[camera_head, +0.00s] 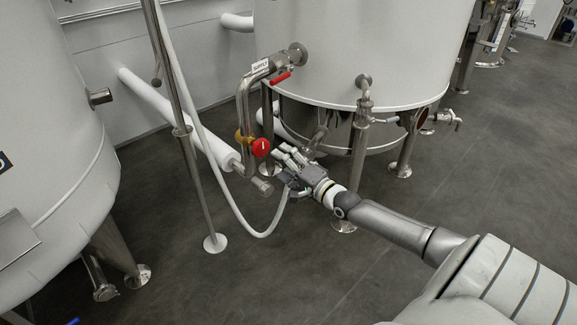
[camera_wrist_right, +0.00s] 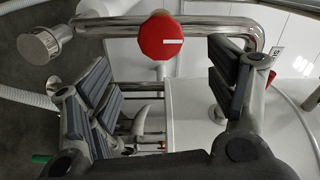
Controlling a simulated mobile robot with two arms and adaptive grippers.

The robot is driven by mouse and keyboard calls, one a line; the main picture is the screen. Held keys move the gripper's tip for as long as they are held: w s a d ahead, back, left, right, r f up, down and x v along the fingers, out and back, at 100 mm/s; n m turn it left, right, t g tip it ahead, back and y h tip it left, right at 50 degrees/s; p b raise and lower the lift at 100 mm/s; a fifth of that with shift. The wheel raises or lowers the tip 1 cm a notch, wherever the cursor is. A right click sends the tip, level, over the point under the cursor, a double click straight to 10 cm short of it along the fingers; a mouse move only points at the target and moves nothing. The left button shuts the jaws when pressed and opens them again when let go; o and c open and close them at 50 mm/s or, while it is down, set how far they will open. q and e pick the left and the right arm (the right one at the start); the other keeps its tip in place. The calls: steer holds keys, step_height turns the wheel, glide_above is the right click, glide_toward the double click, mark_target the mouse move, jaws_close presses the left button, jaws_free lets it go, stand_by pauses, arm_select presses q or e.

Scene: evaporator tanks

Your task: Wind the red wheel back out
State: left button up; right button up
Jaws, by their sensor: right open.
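The red wheel (camera_head: 261,147) sits on a brass valve body (camera_head: 244,138) on the steel pipe below the SUPPLY label. In the right wrist view the red wheel (camera_wrist_right: 160,37) faces me, with a white mark on its face. My right gripper (camera_head: 283,157) is open, just right of and below the wheel. In the right wrist view its fingers (camera_wrist_right: 165,80) stand apart, left and right, and the wheel shows beyond them near the top of the gap. Nothing is between the fingers. My left gripper is not in view.
A red lever (camera_head: 280,77) is on the upper pipe near the SUPPLY label (camera_head: 261,66). A white hose (camera_head: 215,185) hangs left of the wheel by a thin steel post (camera_head: 197,180). Large tanks stand left and behind. A capped pipe end (camera_wrist_right: 42,45) is near the wheel.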

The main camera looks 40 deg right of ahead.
steer(key=shift+s+d, duration=0.1)
steer(key=shift+s, duration=0.7)
